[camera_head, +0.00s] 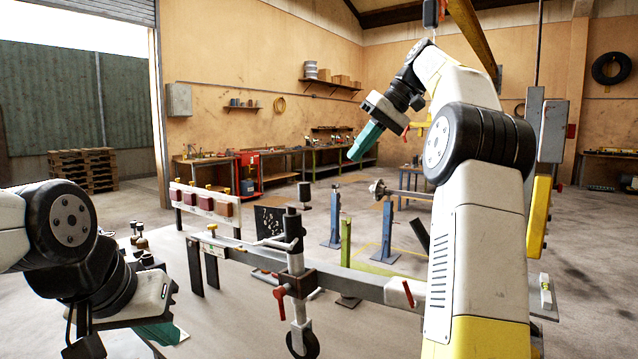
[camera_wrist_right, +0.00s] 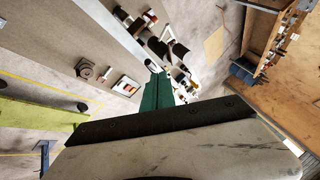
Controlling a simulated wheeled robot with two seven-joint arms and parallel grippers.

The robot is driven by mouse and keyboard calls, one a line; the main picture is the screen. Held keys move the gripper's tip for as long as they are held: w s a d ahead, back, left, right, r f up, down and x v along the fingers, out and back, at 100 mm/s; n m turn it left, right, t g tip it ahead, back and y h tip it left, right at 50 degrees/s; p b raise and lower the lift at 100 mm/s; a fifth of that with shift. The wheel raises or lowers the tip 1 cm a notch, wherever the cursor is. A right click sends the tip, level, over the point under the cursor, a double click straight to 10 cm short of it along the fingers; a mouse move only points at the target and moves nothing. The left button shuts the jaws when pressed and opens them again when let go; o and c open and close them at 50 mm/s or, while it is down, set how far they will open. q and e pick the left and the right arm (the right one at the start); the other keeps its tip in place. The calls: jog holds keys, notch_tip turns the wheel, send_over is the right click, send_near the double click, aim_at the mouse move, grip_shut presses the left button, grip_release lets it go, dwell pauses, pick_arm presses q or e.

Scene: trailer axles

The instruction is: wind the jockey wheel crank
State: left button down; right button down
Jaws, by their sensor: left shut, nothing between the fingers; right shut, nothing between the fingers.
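The jockey wheel (camera_head: 303,343) hangs below the grey drawbar on an upright post (camera_head: 295,262) in the middle of the head view. Its crank sits at the top of the post, with a dark upright grip (camera_head: 306,195). A red clamp lever (camera_head: 280,300) sticks out from the post below the bar. My right gripper (camera_head: 354,155) is shut and empty, raised in the air up and to the right of the crank, apart from it. Its green fingers also show shut in the right wrist view (camera_wrist_right: 157,82). My left gripper (camera_head: 168,334) is low at the left, shut, partly hidden by its wrist.
The drawbar (camera_head: 345,275) runs across the front. A board with red lamps (camera_head: 205,203) stands at the back left. Blue stands (camera_head: 388,235) and a green post (camera_head: 346,242) stand behind the bar. A red handle (camera_head: 408,293) is close to my right arm.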

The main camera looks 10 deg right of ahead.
aim_at(300, 187)
jog(key=w+a+f, duration=0.1)
jog(key=a+f, duration=0.7)
jog(key=shift+a, duration=0.3)
jog(key=shift+h, duration=0.3)
jog(key=s+a+m+t, duration=0.1)
jog(key=a+m+t+h, duration=0.1)
jog(key=m, duration=0.1)
jog(key=s+a+m+t+h, duration=0.1)
jog(key=m, duration=0.1)
jog(key=shift+s+a, duration=0.3)
jog(key=shift+s, duration=0.05)
jog(key=shift+s+a, duration=0.2)
jog(key=shift+a, duration=0.65)
